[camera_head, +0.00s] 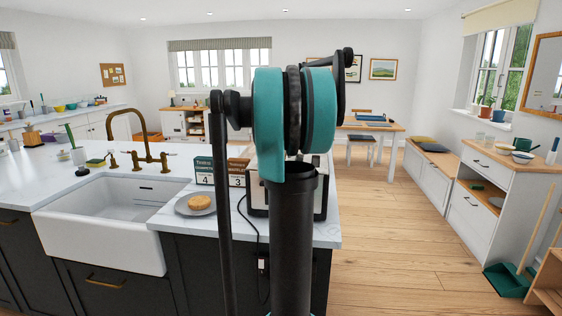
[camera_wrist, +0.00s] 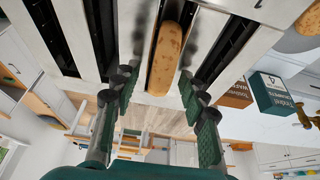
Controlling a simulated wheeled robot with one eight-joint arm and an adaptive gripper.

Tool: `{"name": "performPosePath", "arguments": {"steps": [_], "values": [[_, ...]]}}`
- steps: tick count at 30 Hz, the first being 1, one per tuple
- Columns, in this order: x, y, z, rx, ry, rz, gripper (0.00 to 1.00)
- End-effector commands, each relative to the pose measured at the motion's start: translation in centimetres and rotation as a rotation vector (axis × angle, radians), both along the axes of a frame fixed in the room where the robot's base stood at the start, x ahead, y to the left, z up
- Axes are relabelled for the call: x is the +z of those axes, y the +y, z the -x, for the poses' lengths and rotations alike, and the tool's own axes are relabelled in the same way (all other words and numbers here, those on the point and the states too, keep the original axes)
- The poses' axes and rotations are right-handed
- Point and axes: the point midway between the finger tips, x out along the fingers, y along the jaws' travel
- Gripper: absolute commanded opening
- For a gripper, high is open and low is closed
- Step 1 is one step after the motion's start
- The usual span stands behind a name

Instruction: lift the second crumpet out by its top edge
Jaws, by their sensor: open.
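A browned crumpet (camera_wrist: 168,55) stands on edge in a slot of the pale toaster (camera_wrist: 257,40) in the wrist view. Its top edge shows; its lower part is hidden in the slot. My gripper (camera_wrist: 157,88) is open, with one green-padded finger on each side of the crumpet's near end. I see a gap on both sides, and the jaws hold nothing. In the head view the toaster (camera_head: 322,205) is mostly hidden behind my arm, and my gripper is hidden too. Another crumpet (camera_head: 199,202) lies flat on a grey plate (camera_head: 183,210) left of the toaster.
Other dark toaster slots (camera_wrist: 52,35) look empty. A black cord (camera_head: 251,228) hangs over the counter front. A white sink (camera_head: 110,215) lies to the left.

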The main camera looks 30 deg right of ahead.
Motion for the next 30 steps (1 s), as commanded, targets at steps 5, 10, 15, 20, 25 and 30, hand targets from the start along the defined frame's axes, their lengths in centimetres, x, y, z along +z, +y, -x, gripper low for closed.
{"name": "performPosePath", "arguments": {"steps": [5,10,15,20,25,30], "values": [[0.0,0.0,0.0,0.0,0.0,0.0,0.33],[0.0,0.0,0.0,0.0,0.0,0.0,0.12],[0.1,0.0,0.0,0.0,0.0,0.0,0.0],[0.1,0.0,0.0,0.0,0.0,0.0,0.0],[0.3,0.0,0.0,0.0,0.0,0.0,0.0],[1.6,0.0,0.0,0.0,0.0,0.0,0.0]]}}
